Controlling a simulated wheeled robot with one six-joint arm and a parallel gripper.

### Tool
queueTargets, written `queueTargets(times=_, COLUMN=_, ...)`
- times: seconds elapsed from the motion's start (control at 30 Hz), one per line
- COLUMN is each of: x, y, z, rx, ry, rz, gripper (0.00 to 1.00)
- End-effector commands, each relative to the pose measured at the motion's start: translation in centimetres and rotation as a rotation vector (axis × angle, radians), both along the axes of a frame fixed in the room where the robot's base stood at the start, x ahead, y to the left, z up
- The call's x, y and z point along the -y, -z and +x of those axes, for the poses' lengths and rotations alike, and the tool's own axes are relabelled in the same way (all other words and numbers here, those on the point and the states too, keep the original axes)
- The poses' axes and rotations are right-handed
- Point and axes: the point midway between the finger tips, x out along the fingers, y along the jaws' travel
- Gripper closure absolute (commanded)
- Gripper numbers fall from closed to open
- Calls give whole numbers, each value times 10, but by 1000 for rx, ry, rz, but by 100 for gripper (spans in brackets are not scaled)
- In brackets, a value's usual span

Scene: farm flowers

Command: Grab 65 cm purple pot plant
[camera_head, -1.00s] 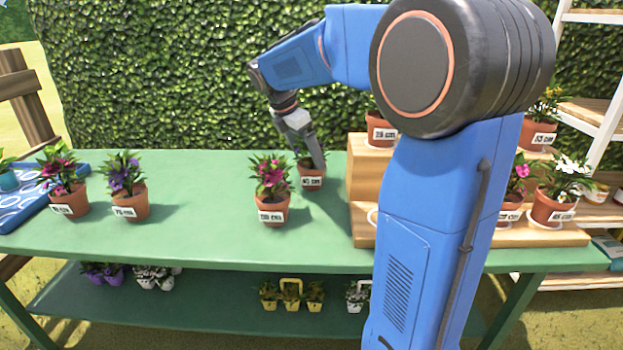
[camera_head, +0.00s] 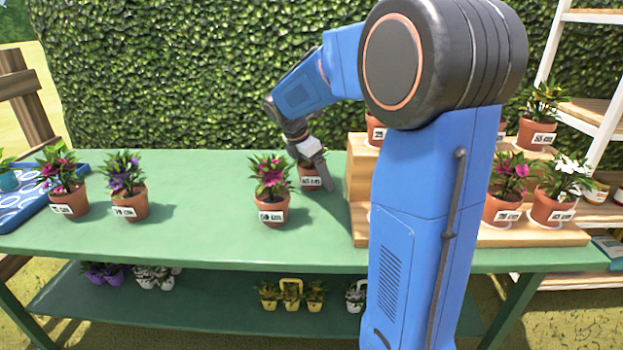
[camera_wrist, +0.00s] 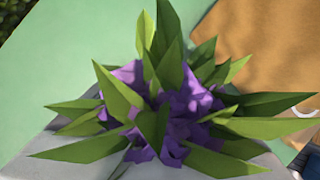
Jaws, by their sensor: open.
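A terracotta pot (camera_head: 309,182) with a white label stands at the back of the green table, left of the wooden step. The label is too blurred to read surely. Its plant is mostly hidden by my gripper in the head view. In the wrist view a plant with purple flowers (camera_wrist: 165,105) and pointed green leaves fills the middle. My gripper (camera_head: 317,170) is open and reaches down at this pot from above, with a finger in front of its right side. I cannot tell whether it touches the pot.
A pink-flowered pot (camera_head: 271,208) stands close in front and left. Another purple-flowered pot (camera_head: 129,204) and a pink one (camera_head: 69,203) stand at the left by a blue tray (camera_head: 35,207). The wooden step (camera_head: 360,170) with more pots is close right. The table (camera_head: 200,235) is clear between.

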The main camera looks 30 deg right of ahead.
Motion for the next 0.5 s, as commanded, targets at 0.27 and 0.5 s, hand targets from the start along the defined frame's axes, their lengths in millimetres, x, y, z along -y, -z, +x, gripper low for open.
queueTargets(times=0.27, x=0, y=-1, z=0, rx=0, ry=0, rz=0, gripper=52)
queueTargets(times=0.5, x=0, y=-1, z=0, rx=1, ry=1, rz=0, gripper=69)
